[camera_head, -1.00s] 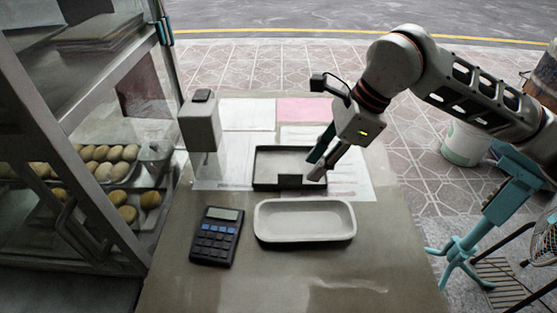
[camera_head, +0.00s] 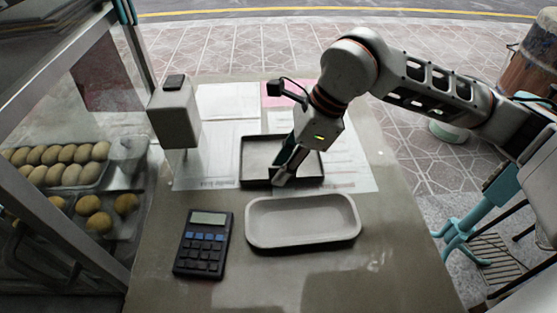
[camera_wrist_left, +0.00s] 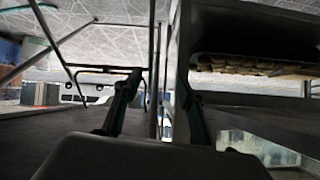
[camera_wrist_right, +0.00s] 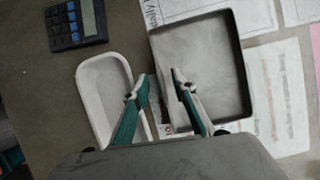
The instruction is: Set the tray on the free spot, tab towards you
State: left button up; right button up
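A dark shallow rectangular tray (camera_head: 256,180) lies on papers on the counter; it also shows in the right wrist view (camera_wrist_right: 238,62). My right gripper (camera_head: 284,176) is at the tray's near side and hides the tab there. In the right wrist view my right gripper (camera_wrist_right: 158,80) has its fingers apart, one over the tray's inside and one outside its near wall. Whether it touches the wall cannot be told. My left gripper (camera_wrist_left: 156,92) is open and empty in the left wrist view, away from the tray.
A pale oblong dish (camera_head: 304,238) stands just in front of the dark tray, with a calculator (camera_head: 203,243) to its left. A grey box-shaped device (camera_head: 174,115) stands behind left. A glass cabinet with buns (camera_head: 75,165) borders the left. The counter's front right is bare.

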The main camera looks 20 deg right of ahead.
jog(key=shift+w+a+f, duration=0.1)
jog(key=shift+a+f, duration=0.1)
jog(key=shift+f, duration=0.45)
jog(key=shift+r, duration=0.15)
grip_shut()
